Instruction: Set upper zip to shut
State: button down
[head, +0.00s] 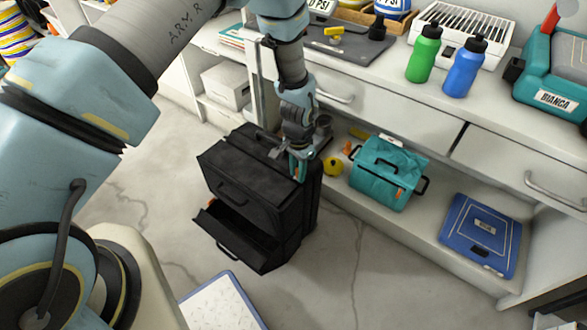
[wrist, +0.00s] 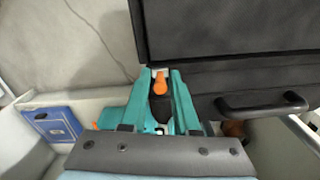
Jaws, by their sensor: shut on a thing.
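A black case (head: 240,180) stands upright on the floor, with a drawer-like lower front compartment (head: 232,238) tilted open. My gripper (head: 298,170) points down at the case's upper right edge. In the wrist view the teal fingers are closed around an orange zip pull (wrist: 160,84), right beside the edge of the black case (wrist: 230,35). The case's upper front panel looks closed in the head view. The zip's track is mostly hidden, so I cannot tell how far along it the pull sits.
A teal bag (head: 385,172) with black handles and a blue flat case (head: 481,235) lie on the low shelf to the right. Green (head: 424,54) and blue (head: 465,68) bottles stand on the counter above. The floor in front of the case is mostly clear, apart from a blue-edged board (head: 222,305).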

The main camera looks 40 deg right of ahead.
jog(key=shift+s+d, duration=0.1)
jog(key=shift+s, duration=0.25)
jog(key=c, duration=0.9)
grip_release()
jog(key=shift+w, duration=0.1)
jog(key=shift+r, duration=0.25)
notch_tip(320, 180, up, 10)
jog(key=shift+r, duration=0.15)
